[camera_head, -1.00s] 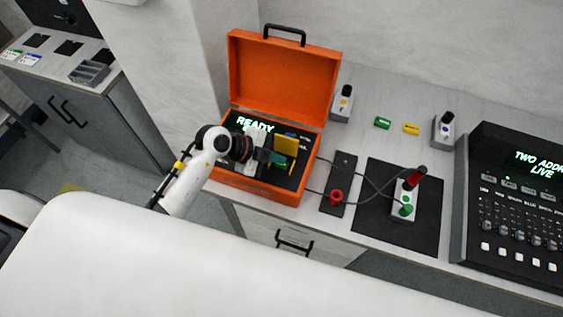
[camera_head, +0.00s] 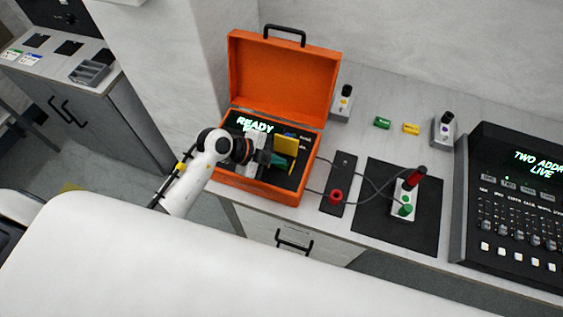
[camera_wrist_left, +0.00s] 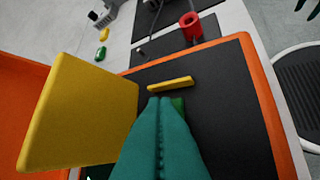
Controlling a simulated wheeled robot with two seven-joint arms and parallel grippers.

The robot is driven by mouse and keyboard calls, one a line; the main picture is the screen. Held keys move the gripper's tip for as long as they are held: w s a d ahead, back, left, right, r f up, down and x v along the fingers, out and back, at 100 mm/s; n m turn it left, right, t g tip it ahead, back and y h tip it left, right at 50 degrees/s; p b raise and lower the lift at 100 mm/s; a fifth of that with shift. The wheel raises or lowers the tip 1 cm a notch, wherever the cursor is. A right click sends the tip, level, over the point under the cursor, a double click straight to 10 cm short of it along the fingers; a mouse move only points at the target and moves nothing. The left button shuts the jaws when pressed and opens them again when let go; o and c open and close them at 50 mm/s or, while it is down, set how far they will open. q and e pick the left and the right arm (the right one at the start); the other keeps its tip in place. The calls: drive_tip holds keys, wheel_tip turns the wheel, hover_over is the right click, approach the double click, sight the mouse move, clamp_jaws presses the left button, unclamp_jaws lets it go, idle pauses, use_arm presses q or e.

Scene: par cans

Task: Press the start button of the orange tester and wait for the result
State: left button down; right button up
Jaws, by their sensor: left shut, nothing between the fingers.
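The orange tester (camera_head: 283,72) is an open case on the bench. Its dark panel shows the lit word READY (camera_head: 254,124). My left gripper (camera_head: 280,161) is over the panel, shut and empty. In the left wrist view its teal fingertips (camera_wrist_left: 164,100) are together beside a small green piece (camera_wrist_left: 178,103), which they partly hide. I cannot tell whether they touch it. A yellow bar (camera_wrist_left: 170,84) lies just beyond the tips. A yellow plate (camera_head: 286,145) stands up from the panel and also shows in the left wrist view (camera_wrist_left: 85,110). My right gripper is not in view.
A red socket (camera_head: 335,196) is beside the case. A mixing console (camera_head: 512,200) stands right.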

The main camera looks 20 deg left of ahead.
use_arm(q)
drive_tip(key=shift+f, duration=0.3)
idle(0.5)
drive_tip(key=shift+r, duration=0.1)
drive_tip(key=shift+r+p, duration=0.7)
drive_tip(key=shift+p, duration=0.45)
wheel_tip(320, 180, up, 5)
drive_tip(key=p, duration=0.6)
idle(0.4)
